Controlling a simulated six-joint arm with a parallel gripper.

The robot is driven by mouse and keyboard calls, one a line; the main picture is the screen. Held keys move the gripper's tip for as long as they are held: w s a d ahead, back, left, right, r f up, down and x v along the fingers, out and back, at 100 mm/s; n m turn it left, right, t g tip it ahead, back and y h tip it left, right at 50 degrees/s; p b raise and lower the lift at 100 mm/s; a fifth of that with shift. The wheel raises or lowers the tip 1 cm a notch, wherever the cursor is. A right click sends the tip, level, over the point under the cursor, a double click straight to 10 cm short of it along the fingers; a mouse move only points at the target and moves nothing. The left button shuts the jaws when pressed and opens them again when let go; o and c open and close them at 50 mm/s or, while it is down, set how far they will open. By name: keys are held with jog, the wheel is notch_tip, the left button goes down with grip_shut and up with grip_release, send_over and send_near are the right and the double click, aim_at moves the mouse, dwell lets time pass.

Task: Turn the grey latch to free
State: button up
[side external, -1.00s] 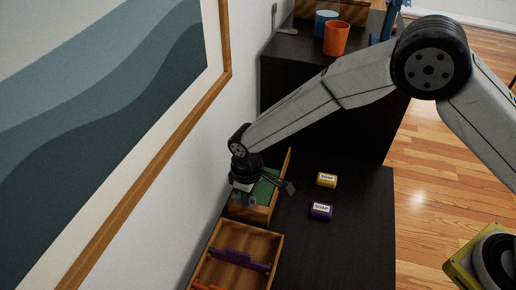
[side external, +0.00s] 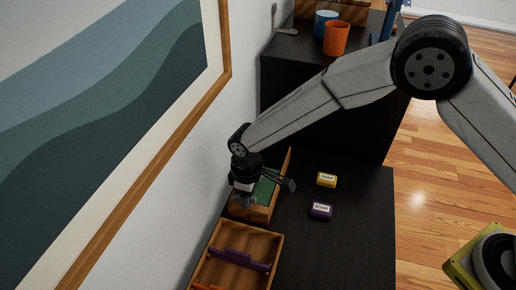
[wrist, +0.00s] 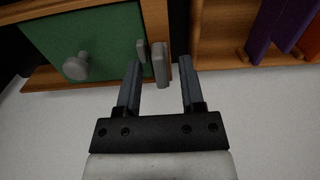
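The grey latch (wrist: 160,65) is a small upright bar at the edge of a green door panel (wrist: 105,38) in a wooden box. A second small grey piece (wrist: 142,51) sits just left of it. My gripper (wrist: 160,72) is open in the wrist view, one finger on each side of the latch, with gaps showing at both sides. A round grey knob (wrist: 76,66) is on the green panel. In the side view my gripper (side external: 243,199) is down at the box (side external: 262,213) and hides the latch.
A wooden tray (side external: 222,270) with a purple divider-like piece (side external: 240,260) lies in front of the box. A yellow soap (side external: 327,180) and a purple soap (side external: 320,211) are on the dark desk (side external: 360,230). The wall is close on the left.

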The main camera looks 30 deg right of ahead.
jog(key=shift+r, duration=3.95)
jog(key=s+d+r+m+t, duration=0.1)
jog(key=s+d+m, duration=0.3)
jog(key=d, duration=1)
jog(key=s+d+r+m+t, duration=0.1)
jog(key=s+d+r+m, duration=0.2)
jog(key=s+d, duration=0.8)
jog(key=d+m, duration=0.2)
jog(key=d, duration=0.1)
jog(key=shift+d+r+t, duration=0.15)
jog(key=shift+r+t, duration=0.15)
